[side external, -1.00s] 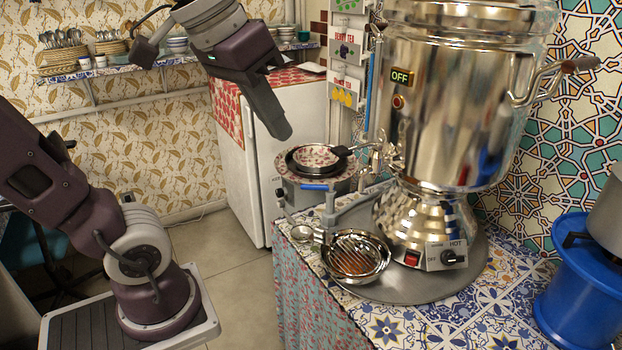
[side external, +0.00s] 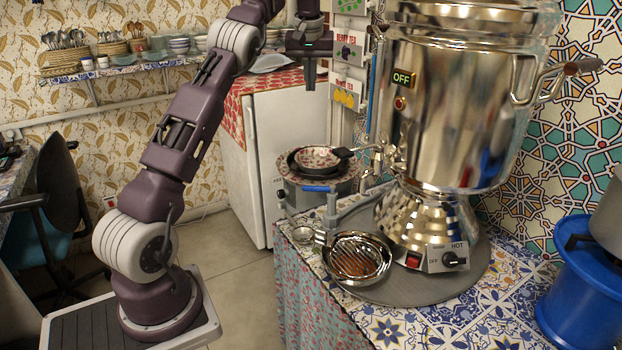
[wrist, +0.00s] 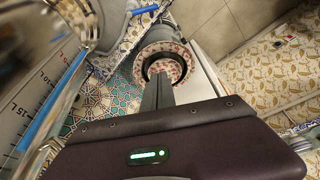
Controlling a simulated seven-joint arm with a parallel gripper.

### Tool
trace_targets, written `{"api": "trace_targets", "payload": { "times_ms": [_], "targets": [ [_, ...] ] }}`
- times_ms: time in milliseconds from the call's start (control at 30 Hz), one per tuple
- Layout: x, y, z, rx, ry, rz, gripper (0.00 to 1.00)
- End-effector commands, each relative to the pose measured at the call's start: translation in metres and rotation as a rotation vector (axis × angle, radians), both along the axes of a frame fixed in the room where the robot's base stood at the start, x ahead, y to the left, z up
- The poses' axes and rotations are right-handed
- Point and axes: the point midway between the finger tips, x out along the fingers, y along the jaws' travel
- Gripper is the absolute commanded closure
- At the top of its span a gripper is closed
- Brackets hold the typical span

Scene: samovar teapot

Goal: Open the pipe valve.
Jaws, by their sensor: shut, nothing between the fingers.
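A short blue handle (side external: 318,188), which looks like the pipe valve's lever, lies horizontally below the stacked pans, beside a grey pipe (side external: 333,208). A blue bar also shows near the top of the wrist view (wrist: 145,9); I cannot tell for sure that it is the same handle. My gripper (side external: 310,82) is shut and empty, pointing down, above and behind the pans in the side view. Its fingers (wrist: 158,88) show in the wrist view, in line with the pans but apart from them. Whether the valve is open cannot be told.
The shiny samovar (side external: 455,110) stands right of my gripper, with a tap toward the pans. Stacked pans and a patterned bowl (side external: 318,158) sit on a round stand. A strainer bowl (side external: 357,258) is in front. A white fridge (side external: 262,160) and label panels (side external: 348,55) are close behind.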

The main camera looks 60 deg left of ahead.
Motion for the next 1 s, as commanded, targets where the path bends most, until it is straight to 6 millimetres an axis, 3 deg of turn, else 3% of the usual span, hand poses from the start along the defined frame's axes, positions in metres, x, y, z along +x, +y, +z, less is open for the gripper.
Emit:
{"api": "trace_targets", "payload": {
  "times_ms": [233,433,600,667,1000],
  "targets": [
    [-0.001,-0.005,-0.026,-0.004,-0.001,-0.005,1.00],
    [-0.002,-0.005,-0.084,-0.008,0.001,-0.006,1.00],
    [-0.002,-0.005,-0.162,-0.009,0.005,-0.004,1.00],
    [-0.002,-0.005,-0.181,-0.007,0.002,-0.006,1.00],
    [0.008,0.009,-0.238,-0.004,0.000,-0.005,1.00]
  ]
}}
